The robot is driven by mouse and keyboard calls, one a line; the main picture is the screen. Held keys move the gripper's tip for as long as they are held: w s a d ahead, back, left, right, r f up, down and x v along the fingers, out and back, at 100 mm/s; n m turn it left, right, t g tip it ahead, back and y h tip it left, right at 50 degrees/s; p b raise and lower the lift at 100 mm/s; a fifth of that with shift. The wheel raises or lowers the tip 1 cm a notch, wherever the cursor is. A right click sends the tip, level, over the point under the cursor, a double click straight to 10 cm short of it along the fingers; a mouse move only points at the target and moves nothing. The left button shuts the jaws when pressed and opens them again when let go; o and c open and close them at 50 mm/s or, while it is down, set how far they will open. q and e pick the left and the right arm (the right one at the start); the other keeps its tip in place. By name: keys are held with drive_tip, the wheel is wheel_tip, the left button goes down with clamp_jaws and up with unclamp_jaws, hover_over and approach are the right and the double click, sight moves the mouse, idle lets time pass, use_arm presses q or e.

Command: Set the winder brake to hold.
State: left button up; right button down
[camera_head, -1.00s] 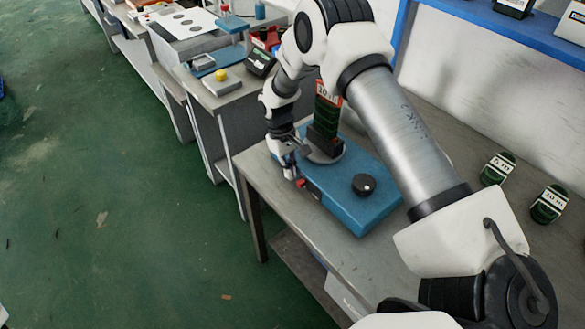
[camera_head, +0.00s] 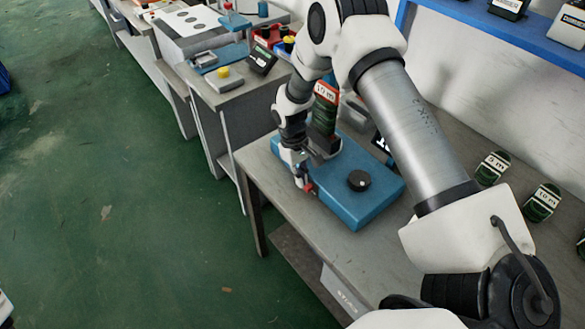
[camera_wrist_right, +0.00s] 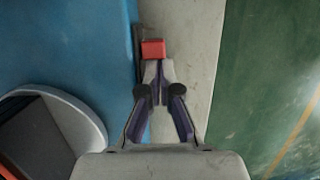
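The winder is a blue box (camera_head: 355,212) on the grey bench, with a black round knob (camera_head: 359,180) on top and a dark green reel labelled 10 m (camera_head: 324,112) at its far end. A small red lever tip (camera_head: 308,187) sticks out at the box's floor-facing long side; it also shows in the right wrist view (camera_wrist_right: 153,48). My right gripper (camera_head: 301,181) is at that side, pointing down. In the right wrist view its fingertips (camera_wrist_right: 158,76) are together, right against or just short of the red tip; contact is unclear. My left gripper is out of view.
More dark green reels (camera_head: 492,168) stand on the bench to the right, below a blue shelf edge (camera_head: 490,33). A neighbouring bench holds a grey box with a yellow button (camera_head: 223,74). Open green floor (camera_head: 110,200) lies to the left.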

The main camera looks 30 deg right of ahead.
drive_tip(key=v, duration=1.1)
drive_tip(key=shift+r, duration=0.35)
drive_tip(key=shift+w+a, duration=0.1)
